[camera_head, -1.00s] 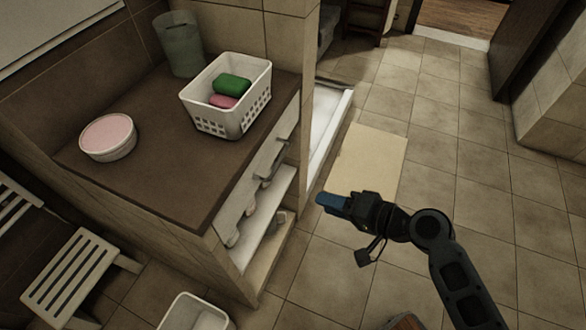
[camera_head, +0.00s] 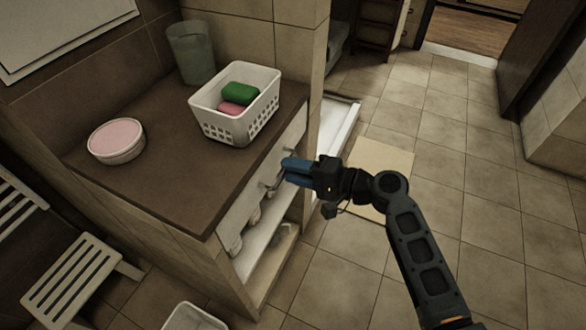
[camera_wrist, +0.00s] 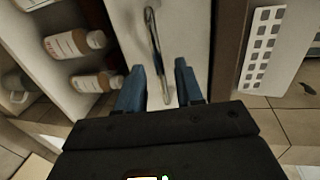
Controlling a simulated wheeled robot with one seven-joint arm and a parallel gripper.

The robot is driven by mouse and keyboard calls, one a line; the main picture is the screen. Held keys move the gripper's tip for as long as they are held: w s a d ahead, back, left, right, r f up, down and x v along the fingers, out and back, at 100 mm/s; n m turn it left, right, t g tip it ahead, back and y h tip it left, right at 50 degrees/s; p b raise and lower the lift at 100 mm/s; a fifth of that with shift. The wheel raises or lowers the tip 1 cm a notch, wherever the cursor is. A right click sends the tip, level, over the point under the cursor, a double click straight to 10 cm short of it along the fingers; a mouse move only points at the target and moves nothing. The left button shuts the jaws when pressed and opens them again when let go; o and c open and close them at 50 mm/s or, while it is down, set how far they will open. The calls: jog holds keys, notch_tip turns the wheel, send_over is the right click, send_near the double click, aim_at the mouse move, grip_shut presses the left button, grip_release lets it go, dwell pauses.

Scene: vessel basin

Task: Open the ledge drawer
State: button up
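The ledge drawer (camera_head: 238,205) is a pale front under the brown ledge top, and it looks shut. Its metal bar handle (camera_head: 268,181) sticks out from the front; in the wrist view the handle (camera_wrist: 154,45) runs up and down the picture. My gripper (camera_head: 290,171) is at the drawer front, beside the handle. In the wrist view my gripper (camera_wrist: 160,85) is open, with its blue fingers on either side of the handle's lower end. I cannot tell whether a finger touches the handle.
On the ledge top (camera_head: 165,150) stand a white basket (camera_head: 213,125) with green and pink items, a round pink-topped tub (camera_head: 117,143) and a grey-green bin (camera_head: 190,52). Bottles (camera_wrist: 75,43) stand on the open shelf below. The floor at right is clear.

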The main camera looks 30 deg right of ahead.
jog(key=shift+w+a, duration=0.25)
jog(key=shift+c, duration=0.4)
grip_shut()
jog(key=shift+f, duration=0.1)
dwell(0.8)
